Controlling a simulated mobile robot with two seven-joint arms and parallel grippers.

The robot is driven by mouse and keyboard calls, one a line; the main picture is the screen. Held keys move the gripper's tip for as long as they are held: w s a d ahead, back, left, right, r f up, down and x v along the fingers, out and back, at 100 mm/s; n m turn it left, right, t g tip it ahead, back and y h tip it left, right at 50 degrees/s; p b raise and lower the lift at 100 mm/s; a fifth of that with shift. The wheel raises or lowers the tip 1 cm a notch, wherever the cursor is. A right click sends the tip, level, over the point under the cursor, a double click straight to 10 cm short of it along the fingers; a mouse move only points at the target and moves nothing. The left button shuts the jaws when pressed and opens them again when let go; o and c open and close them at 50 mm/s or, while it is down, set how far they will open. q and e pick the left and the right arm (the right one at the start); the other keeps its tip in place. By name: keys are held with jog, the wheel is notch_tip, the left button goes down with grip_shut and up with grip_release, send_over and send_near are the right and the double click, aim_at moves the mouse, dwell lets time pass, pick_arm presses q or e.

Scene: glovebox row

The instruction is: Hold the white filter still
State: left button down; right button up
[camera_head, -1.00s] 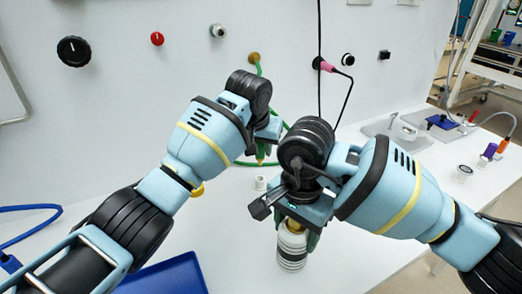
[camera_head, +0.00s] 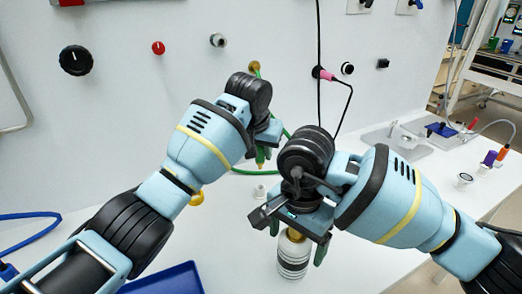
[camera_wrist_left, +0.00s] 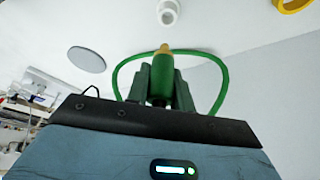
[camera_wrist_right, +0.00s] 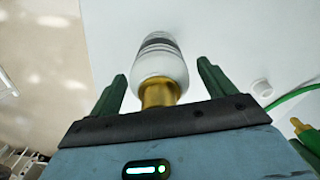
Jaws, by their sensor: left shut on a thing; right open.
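The white filter, a white cylinder with dark bands and a brass neck, stands on the white counter under my right gripper (camera_head: 297,240) in the head view (camera_head: 292,260). The right wrist view shows the filter (camera_wrist_right: 160,62) between the two green fingers of my right gripper (camera_wrist_right: 161,72). These fingers are open, with gaps on both sides of the brass neck. My left gripper (camera_head: 262,152) is shut on the brass-tipped end of a green hose, clear in the left wrist view (camera_wrist_left: 162,66).
A small white fitting (camera_head: 260,190) stands on the counter left of the filter. A blue tray (camera_head: 165,280) lies at the front left. A white wall with knobs (camera_head: 75,60) rises behind.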

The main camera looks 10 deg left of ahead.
jog(key=shift+r, duration=0.1)
notch_tip(320, 180, up, 12)
jog(key=shift+f, duration=0.1)
dwell(0.4)
